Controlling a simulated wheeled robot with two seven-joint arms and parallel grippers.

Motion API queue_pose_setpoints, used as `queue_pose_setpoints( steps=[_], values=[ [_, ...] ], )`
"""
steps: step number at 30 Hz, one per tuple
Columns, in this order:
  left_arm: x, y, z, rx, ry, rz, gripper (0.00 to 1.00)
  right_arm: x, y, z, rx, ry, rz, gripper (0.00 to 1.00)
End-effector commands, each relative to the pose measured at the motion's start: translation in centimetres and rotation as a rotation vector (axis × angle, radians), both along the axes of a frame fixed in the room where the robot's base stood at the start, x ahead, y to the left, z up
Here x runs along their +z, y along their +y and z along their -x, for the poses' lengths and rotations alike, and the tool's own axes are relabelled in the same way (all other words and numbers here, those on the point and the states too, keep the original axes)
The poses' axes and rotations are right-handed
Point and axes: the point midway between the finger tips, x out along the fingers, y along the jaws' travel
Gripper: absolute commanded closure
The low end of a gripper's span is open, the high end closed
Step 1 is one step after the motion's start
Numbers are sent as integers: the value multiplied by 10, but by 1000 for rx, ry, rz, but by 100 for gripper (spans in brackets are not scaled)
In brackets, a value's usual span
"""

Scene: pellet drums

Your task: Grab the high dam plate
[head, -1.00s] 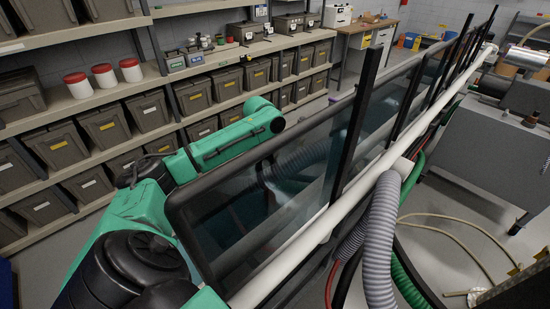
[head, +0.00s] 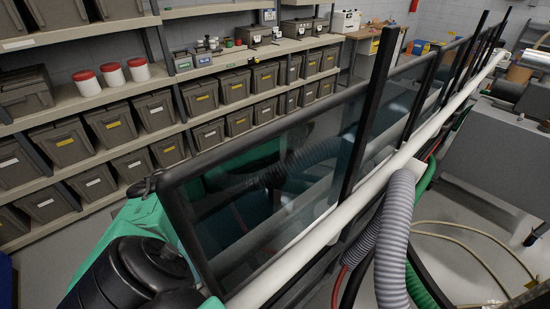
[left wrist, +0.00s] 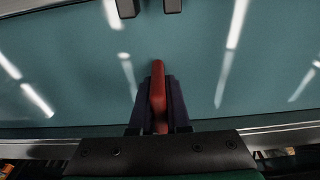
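In the left wrist view, my left gripper (left wrist: 158,92) shows as a dark palm bar with two dark purple finger parts above it. A narrow red piece (left wrist: 158,76) with a rounded end stands between these parts and reaches past them. I cannot tell whether the fingers press on it or only flank it. No plate face can be made out, so I cannot tell whether the red piece belongs to the high dam plate. In the head view my left arm is low behind the glass and its gripper is hidden. My right gripper is not in view.
A long glass-sided trough (head: 315,140) with black posts runs diagonally away, a white pipe (head: 345,205) along its near side. A grey corrugated hose (head: 393,240) hangs at the right. Shelves with grey bins (head: 59,143) stand behind. A teal surface (left wrist: 240,95) fills the wrist view.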

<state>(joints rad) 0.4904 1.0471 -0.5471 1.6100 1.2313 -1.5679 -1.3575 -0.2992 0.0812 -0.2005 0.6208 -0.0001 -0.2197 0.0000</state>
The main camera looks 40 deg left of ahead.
Motion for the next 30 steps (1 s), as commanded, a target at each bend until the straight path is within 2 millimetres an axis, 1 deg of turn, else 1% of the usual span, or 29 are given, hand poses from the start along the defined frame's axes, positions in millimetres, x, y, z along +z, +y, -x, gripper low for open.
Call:
queue_pose_setpoints(
  steps=[11,14,16,20,29,30],
  values=[
    [2,0,0,0,-1,0,100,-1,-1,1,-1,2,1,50],
    [8,0,-1,0,-4,1,100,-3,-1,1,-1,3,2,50],
    [17,0,-1,2,-5,-1,100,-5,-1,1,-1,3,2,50],
    [41,0,-2,0,-7,0,100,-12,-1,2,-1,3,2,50],
    [117,0,-2,0,-8,1,100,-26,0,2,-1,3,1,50],
    [128,0,-2,0,-8,2,100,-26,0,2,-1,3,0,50]
  ],
)
